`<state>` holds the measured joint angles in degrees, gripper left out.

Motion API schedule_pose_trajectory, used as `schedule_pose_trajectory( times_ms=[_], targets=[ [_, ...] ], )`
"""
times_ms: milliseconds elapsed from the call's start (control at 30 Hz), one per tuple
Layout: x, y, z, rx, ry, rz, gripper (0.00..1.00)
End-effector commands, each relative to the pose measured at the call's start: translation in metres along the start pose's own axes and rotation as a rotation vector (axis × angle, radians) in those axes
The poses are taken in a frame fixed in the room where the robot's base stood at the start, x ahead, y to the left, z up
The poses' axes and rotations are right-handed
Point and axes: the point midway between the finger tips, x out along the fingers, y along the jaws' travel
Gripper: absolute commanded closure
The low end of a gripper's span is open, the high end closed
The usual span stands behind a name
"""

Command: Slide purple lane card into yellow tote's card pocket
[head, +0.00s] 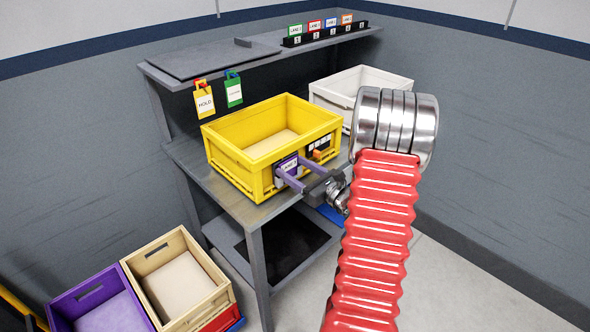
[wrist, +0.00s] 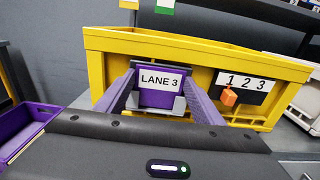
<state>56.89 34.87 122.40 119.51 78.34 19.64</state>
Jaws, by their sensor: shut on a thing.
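The purple lane card (head: 288,164), with a white "LANE 3" label, is at the left part of the yellow tote's (head: 222,148) front wall. It shows upright and facing me in the wrist view (wrist: 160,98). My gripper (wrist: 160,84) is shut on the card, with one purple finger at each side edge. A grey piece shows around the card's lower part, but I cannot tell whether the card sits inside the pocket or in front of it. The tote also shows in the wrist view (wrist: 108,68). To the right is a "1 2 3" panel (wrist: 243,86) with an orange clip (wrist: 228,97).
The tote stands on a grey bench (head: 240,208), with a white tote (head: 330,92) behind right. A rack (head: 325,33) of coloured lane cards is on the upper shelf. Yellow (head: 204,103) and green (head: 233,92) tags hang below it. Purple (head: 85,292) and tan (head: 145,255) totes are low at left.

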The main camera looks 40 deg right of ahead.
Motion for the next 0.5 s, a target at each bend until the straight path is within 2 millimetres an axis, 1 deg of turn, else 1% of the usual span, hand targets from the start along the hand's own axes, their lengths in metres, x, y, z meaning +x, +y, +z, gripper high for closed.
schedule_pose_trajectory(
  times_ms=[33,67,333,367,500],
  targets=[
    [0.0,0.0,0.0001,0.0,0.0,0.0,0.6],
    [0.0,0.0,0.0001,0.0,0.0,0.0,0.37],
    [0.0,0.0,0.0001,0.0,0.0,0.0,0.18],
    [0.0,0.0,0.0001,0.0,0.0,0.0,0.16],
    [0.0,0.0,0.0001,0.0,0.0,0.0,0.16]
  ],
)
